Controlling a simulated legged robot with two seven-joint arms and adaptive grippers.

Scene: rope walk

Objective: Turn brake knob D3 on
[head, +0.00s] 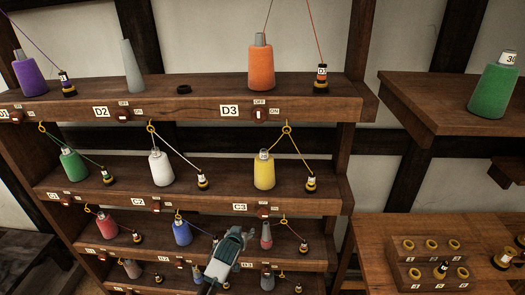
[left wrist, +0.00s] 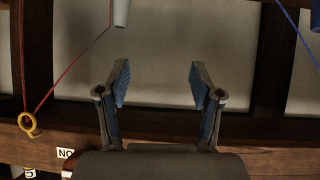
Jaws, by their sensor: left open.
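Brake knob D3 (head: 260,115) is a small red knob with a white mark on the top shelf's front edge, right of the D3 label (head: 229,111). Its white mark looks upright, toward the OFF label (head: 259,102); the ON label (head: 275,112) is to its right. My left gripper (head: 237,234) is well below the knob, in front of the lower shelves. In the left wrist view its two jaws (left wrist: 158,80) are spread with nothing between them. My right gripper is not in view.
An orange spool (head: 261,67) and a small D3 bobbin (head: 321,78) stand above the knob. A yellow ring (head: 287,130) with cord hangs just right of it. A yellow spool (head: 264,172) stands below. A holder with yellow rings (head: 430,262) is on the right table.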

